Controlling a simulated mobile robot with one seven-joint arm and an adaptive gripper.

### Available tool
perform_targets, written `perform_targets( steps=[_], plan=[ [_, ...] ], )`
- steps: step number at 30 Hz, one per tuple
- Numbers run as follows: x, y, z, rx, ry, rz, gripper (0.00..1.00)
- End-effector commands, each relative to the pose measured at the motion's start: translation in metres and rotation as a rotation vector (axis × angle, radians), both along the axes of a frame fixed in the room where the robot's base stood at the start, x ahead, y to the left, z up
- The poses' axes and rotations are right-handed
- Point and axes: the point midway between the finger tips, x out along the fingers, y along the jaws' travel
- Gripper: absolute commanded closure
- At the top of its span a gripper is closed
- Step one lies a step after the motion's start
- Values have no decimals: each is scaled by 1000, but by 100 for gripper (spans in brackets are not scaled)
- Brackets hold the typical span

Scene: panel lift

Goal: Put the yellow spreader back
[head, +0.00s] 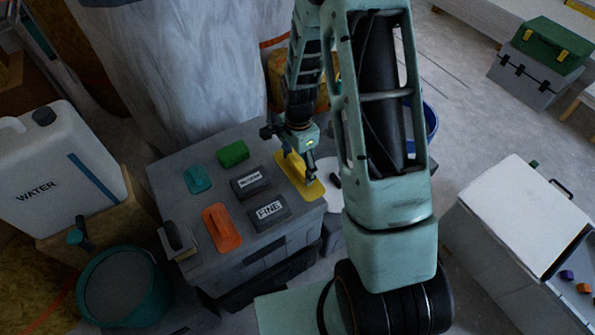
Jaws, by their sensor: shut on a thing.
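The yellow spreader (313,190) is a flat yellow tool at the right side of the grey box top (216,225). My gripper (298,168) points down over it and is shut on it. The fingertips are small here and partly hidden by the wrist. The spreader appears low over the box top; I cannot tell whether it touches the surface.
On the box top are an orange tool (221,229), a teal tool (198,179), a green block (233,153), a "FINE" block (269,209) and another dark block (251,182). A teal bucket (122,292) and water canister (55,170) stand left. A white cabinet (515,220) stands right.

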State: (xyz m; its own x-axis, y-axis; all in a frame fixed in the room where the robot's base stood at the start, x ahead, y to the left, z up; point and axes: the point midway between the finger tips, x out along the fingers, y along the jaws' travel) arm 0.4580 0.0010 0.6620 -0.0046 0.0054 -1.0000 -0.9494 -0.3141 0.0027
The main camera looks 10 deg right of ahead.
Motion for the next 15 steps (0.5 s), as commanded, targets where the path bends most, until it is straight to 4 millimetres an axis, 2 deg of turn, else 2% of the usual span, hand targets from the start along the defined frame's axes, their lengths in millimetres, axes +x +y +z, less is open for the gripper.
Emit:
perform_targets(
  steps=[5, 10, 15],
  plan=[
    [8, 0, -10, 0, 0, -2, 54],
    [5, 0, -36, 1, 3, -1, 54],
    [7, 0, -38, 0, -1, 0, 54]
  ],
)
